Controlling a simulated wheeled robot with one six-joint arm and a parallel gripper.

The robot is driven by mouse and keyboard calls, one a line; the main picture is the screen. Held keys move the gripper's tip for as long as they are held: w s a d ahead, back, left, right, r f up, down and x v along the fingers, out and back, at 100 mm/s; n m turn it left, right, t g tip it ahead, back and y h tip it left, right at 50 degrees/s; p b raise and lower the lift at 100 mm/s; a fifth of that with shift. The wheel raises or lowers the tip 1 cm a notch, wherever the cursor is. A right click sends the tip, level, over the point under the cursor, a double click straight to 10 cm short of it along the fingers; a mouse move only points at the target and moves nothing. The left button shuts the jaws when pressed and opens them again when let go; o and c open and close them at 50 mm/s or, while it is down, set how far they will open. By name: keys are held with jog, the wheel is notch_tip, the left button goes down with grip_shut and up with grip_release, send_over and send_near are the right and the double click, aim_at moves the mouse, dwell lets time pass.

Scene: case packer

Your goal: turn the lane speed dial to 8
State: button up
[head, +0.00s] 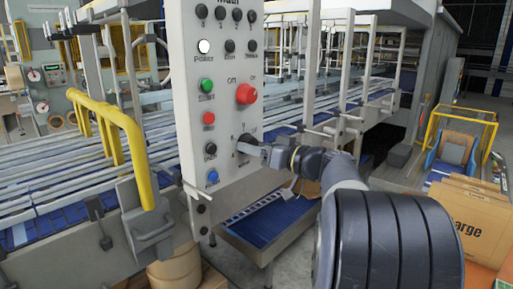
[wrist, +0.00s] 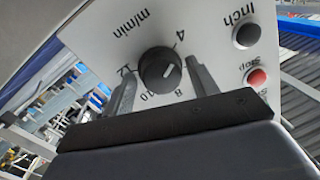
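The lane speed dial (wrist: 160,68) is a round black knob on a white panel, marked m/min. In the wrist view the numbers 4, 8 and 10 show around it. A white mark on the knob points right and slightly down, between 4 and 8; the scale there is hidden behind a finger. My gripper (wrist: 162,90) is open, one finger on each side of the knob, with a gap visible on both sides. In the head view my gripper (head: 257,151) is at the lower right of the control panel (head: 224,115), partly covering the dial (head: 247,141).
A red emergency-type button (head: 246,94) sits above the dial. Green (head: 207,85), red (head: 208,118) and blue (head: 213,176) buttons line the panel's left side. The black Inch button (wrist: 247,34) is near the dial. A yellow rail (head: 130,140) stands left of the panel.

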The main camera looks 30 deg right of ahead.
jog(key=c, duration=0.7)
jog(key=shift+c, duration=0.2)
jog(key=shift+f+m+b, duration=0.1)
jog(key=shift+m+b, duration=0.2)
jog(key=shift+b, duration=0.1)
jog(key=shift+s+a+m+t+h+b, duration=0.1)
jog(key=shift+m+t+h+b, duration=0.45)
jog(key=shift+m, duration=3.6)
jog(key=shift+a+m+t+h+b, duration=0.25)
jog(key=shift+m+b, duration=0.45)
jog(key=shift+m, duration=3.5)
jog(key=shift+s+m+t+h+b, duration=0.1)
jog(key=shift+m+t+h+b, duration=0.45)
jog(key=shift+m, duration=3.9)
